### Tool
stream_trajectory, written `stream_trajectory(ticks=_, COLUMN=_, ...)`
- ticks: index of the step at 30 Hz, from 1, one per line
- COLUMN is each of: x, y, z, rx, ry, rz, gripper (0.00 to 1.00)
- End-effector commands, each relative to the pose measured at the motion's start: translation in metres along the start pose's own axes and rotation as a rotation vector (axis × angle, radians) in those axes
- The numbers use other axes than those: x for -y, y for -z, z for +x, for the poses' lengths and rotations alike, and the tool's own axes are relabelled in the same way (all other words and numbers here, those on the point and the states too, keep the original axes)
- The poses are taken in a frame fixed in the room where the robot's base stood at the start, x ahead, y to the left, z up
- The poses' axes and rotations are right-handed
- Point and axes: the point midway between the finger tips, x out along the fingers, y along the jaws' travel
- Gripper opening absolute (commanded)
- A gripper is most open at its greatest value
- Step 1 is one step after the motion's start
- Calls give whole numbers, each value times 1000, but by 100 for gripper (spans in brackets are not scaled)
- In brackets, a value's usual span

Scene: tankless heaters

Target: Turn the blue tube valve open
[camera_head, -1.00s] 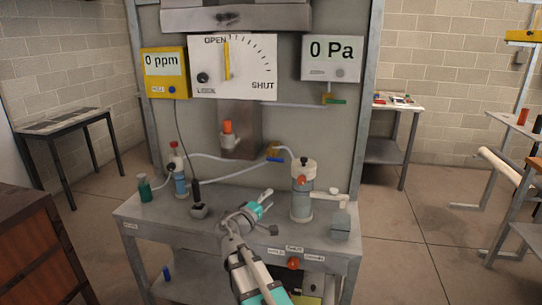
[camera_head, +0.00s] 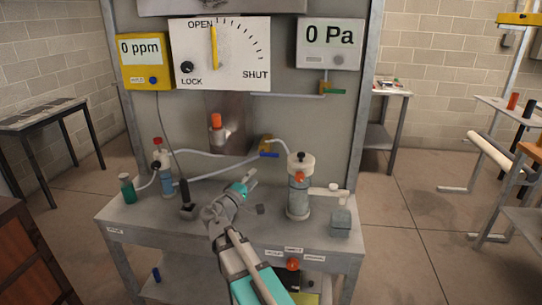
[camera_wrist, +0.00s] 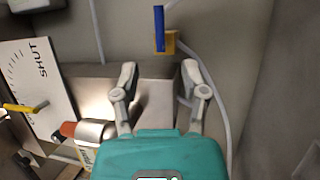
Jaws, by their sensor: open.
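The blue tube valve has a flat blue handle (camera_head: 269,155) on a brass-yellow body (camera_head: 265,143), low on the grey back panel where the pale tubes meet. In the wrist view the blue handle (camera_wrist: 159,28) stands lengthwise up the picture, beside its yellow body (camera_wrist: 171,43). My gripper (camera_head: 250,180) is open and empty above the bench, below and a little left of the valve in the head view. In the wrist view its two fingers (camera_wrist: 160,75) are spread apart, with the handle beyond them, near the top. The fingers do not touch it.
A pump-like cylinder (camera_head: 299,190) stands on the bench right of my gripper. A small orange-topped part (camera_head: 216,130) sits before a metal box on the panel. A dial board (camera_head: 235,52) hangs above. Pale tubes (camera_head: 205,154) cross the panel. A green-handled valve (camera_head: 334,91) is at upper right.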

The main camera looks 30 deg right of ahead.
Motion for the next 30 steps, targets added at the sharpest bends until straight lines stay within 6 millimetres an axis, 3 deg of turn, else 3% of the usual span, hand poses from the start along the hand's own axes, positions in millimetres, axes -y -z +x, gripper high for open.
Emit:
stream_trajectory(ticks=11, x=-1, y=3, z=12, rx=-3, ry=0, rz=1, gripper=57)
stream_trajectory(ticks=30, x=-1, y=6, z=102, rx=-5, ry=1, rz=1, gripper=57)
